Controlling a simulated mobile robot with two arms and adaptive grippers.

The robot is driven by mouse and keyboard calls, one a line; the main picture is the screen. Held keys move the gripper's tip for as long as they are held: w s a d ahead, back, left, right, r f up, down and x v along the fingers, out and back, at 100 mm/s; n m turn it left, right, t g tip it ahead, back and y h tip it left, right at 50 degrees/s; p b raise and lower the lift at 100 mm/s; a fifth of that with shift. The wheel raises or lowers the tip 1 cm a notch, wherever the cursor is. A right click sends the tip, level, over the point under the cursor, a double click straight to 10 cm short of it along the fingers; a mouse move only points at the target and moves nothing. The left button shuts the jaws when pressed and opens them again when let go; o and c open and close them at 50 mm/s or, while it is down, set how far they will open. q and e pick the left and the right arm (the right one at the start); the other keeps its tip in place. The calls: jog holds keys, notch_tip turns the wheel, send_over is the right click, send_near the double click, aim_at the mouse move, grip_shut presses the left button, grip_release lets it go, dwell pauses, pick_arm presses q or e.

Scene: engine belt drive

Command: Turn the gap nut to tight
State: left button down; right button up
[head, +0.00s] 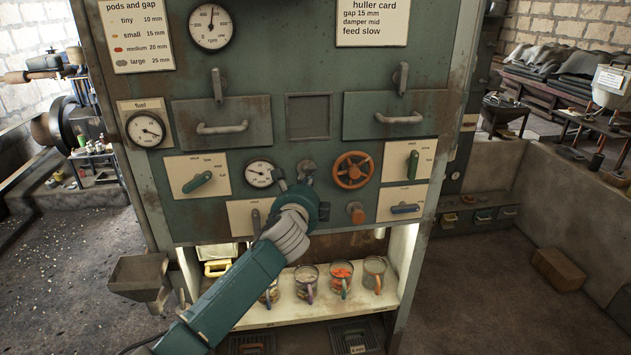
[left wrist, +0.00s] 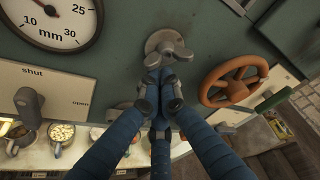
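The gap nut (head: 306,167) is a grey knob on a round flange in the green panel, between the mm gauge (head: 260,174) and the orange handwheel (head: 353,170). In the left wrist view the nut (left wrist: 168,44) is at top centre. My left gripper (left wrist: 160,78) has its blue fingers drawn together with their tips at the nut's lower part. They look shut on it, though the tips hide the contact. In the head view my left gripper (head: 296,184) hides the panel just below the nut. The mm gauge (left wrist: 55,20) is cut off at top left. My right gripper is out of view.
A green lever (head: 197,183) is at left, another lever (head: 413,163) at right. A grey shut/open lever (left wrist: 29,104) is left of my fingers. An orange knob (head: 355,212) is below the handwheel. Several mugs stand on the lit shelf (head: 290,310) below.

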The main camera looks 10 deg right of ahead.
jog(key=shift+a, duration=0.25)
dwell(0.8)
